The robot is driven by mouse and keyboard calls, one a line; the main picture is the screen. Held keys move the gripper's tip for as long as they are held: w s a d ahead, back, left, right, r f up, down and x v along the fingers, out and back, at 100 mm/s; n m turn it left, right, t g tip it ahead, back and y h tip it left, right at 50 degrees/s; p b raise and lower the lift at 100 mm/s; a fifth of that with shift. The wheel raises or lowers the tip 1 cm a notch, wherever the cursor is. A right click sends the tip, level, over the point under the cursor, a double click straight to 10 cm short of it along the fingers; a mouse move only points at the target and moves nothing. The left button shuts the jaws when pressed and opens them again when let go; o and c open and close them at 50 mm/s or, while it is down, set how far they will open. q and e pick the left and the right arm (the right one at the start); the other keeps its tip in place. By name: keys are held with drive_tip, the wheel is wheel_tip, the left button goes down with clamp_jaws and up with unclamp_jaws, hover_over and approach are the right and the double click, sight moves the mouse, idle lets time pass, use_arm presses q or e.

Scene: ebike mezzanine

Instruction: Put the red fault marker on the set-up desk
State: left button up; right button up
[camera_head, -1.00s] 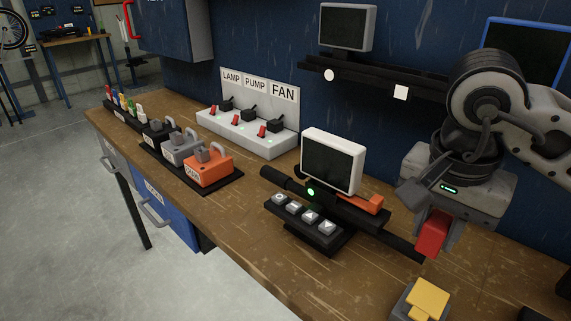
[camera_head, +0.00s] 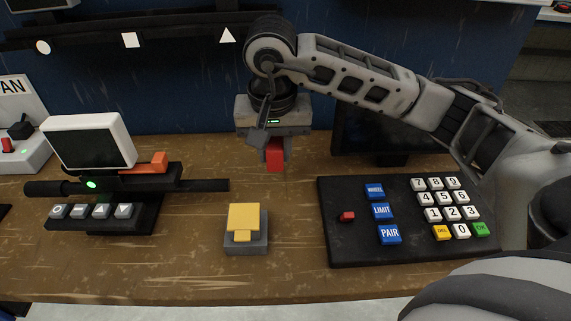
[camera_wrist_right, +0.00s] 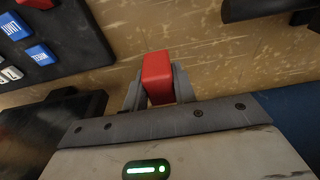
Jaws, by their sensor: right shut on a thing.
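The red fault marker, a red block (camera_head: 275,157), is held by my right gripper (camera_head: 274,158), which is shut on it and points down above the back of the wooden worktop (camera_head: 190,270). The block also shows between the fingers in the right wrist view (camera_wrist_right: 157,78), with wood behind it. It seems clear of the surface, though its exact height is hard to tell. No label here names the set-up desk. My left gripper is out of view.
A yellow-topped grey block (camera_head: 243,218) stands in front of the gripper. A black keypad panel (camera_head: 340,248) with blue, white and coloured keys lies to the right. A small screen unit (camera_head: 88,142) with a black bar and buttons stands left. Bare wood surrounds the yellow-topped block.

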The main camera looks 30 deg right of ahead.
sight(286, 180)
drive_tip(key=shift+w+d+f, duration=0.15)
drive_tip(key=shift+d+f, duration=0.9)
drive_tip(key=shift+f, duration=0.15)
drive_tip(key=f, duration=0.1)
drive_tip(key=f+p, duration=0.1)
drive_tip(key=f, duration=0.1)
drive_tip(key=shift+d, duration=0.35)
drive_tip(key=shift+f, duration=0.45)
drive_tip(key=shift+f, duration=0.15)
drive_tip(key=o, duration=1)
